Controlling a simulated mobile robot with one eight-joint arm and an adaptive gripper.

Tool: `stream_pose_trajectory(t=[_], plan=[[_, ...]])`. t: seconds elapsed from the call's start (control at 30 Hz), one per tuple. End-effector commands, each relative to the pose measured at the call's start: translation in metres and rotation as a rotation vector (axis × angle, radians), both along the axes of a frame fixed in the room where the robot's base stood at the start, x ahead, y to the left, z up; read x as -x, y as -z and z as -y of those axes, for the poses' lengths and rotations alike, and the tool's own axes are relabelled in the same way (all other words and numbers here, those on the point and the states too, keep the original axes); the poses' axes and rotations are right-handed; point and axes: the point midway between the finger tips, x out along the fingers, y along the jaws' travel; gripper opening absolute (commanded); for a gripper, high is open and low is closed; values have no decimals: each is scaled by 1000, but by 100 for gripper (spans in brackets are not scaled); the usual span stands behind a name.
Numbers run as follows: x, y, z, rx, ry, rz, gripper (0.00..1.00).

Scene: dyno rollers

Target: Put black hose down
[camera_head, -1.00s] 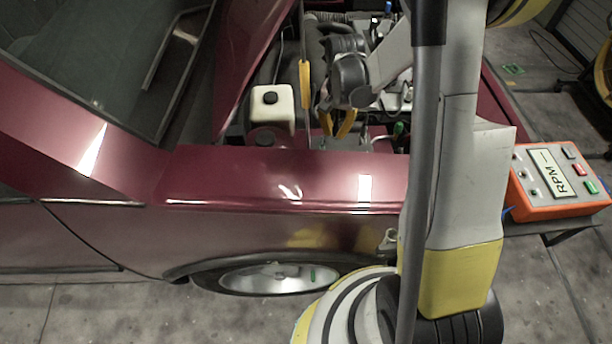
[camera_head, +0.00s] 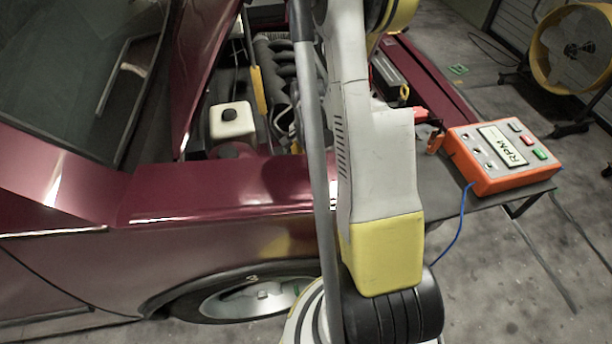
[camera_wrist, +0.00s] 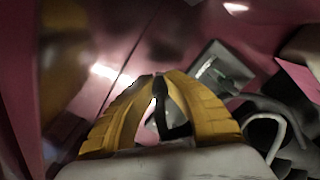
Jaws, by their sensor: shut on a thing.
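In the wrist view my gripper (camera_wrist: 160,82) has its two yellow fingers closed together at the tips. A narrow black piece, which looks like the black hose (camera_wrist: 161,92), is pinched between them and runs down between the fingers. How far the hose extends is not clear. Dark red car bodywork fills much of the wrist view behind the fingers. In the head view the gripper and the held hose are hidden, apparently behind my own arm, which stands in front of the engine bay.
The red car's fender (camera_head: 215,192) lies in front of the open engine bay, with a white reservoir (camera_head: 232,122) and a ribbed engine part (camera_head: 278,62). An orange RPM box (camera_head: 500,157) sits on a grey table (camera_head: 440,190). A yellow fan (camera_head: 574,48) stands at back right.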

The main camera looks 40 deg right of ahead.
Motion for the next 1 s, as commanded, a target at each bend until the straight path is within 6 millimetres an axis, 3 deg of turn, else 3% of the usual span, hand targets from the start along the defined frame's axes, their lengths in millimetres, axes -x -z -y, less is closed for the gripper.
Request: stream_pose_trajectory(t=[0.2,0.57,0.6,0.63,1.0], plan=[[-1,32,0,0,-1,0,0],[0,35,0,0,-1,0,0],[0,35,0,0,-1,0,18],[0,34,0,0,-1,0,20],[0,28,0,0,-1,0,20]])
